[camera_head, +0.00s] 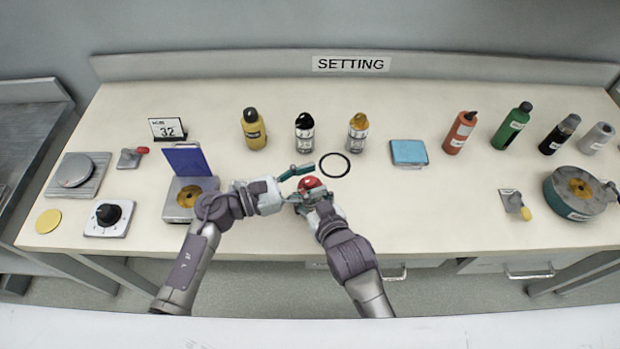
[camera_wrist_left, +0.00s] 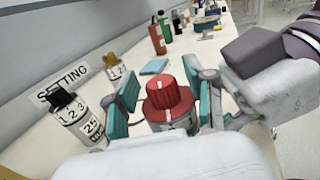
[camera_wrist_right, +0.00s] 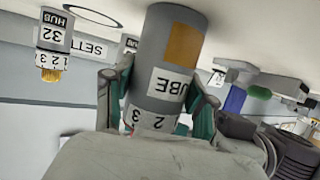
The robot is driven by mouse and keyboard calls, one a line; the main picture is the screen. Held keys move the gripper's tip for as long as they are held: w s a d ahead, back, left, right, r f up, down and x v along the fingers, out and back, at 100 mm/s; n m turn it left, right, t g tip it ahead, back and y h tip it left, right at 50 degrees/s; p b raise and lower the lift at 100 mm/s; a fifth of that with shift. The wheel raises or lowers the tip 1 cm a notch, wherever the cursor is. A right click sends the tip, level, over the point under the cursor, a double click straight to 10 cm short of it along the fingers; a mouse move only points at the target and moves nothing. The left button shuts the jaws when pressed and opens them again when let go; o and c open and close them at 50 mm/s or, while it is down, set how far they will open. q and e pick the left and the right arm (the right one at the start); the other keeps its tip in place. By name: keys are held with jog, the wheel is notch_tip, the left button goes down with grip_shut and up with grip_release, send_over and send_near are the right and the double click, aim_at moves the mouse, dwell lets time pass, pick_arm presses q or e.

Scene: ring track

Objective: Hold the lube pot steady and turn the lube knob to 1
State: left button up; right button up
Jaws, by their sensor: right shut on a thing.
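The lube pot (camera_wrist_right: 165,70) is a grey cylinder with an orange patch and a partly hidden "UBE" label. My right gripper (camera_head: 312,195) is shut around its body; the fingers also show in the right wrist view (camera_wrist_right: 160,100). Its red lube knob (camera_head: 309,183) shows large in the left wrist view (camera_wrist_left: 168,97), with a white pointer line facing that camera. Digits 2 and 3 show near the knob end in the right wrist view. The pointed-at number cannot be read. My left gripper (camera_wrist_left: 166,105) is open, its teal fingers on either side of the knob.
A black ring (camera_head: 335,165) lies just behind the pot. Black-topped (camera_head: 304,132) and yellow-topped (camera_head: 358,132) setting pots stand farther back under the SETTING sign (camera_head: 350,64). A blue pad (camera_head: 408,152) lies to the right. An open blue-lidded box (camera_head: 187,190) stands left.

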pick_arm(q)
grip_shut()
jog(key=shift+f+n+t, duration=0.1)
jog(key=shift+n+t, duration=0.2)
jog(key=shift+t, duration=0.1)
jog(key=shift+n+t+y, duration=0.8)
jog(key=shift+n+t, duration=0.2)
jog(key=shift+t, duration=0.2)
jog(key=shift+n+t+y, duration=1.8)
jog(key=shift+t+y, duration=0.3)
jog(key=shift+t, duration=0.1)
jog(key=shift+o, duration=0.8)
grip_release()
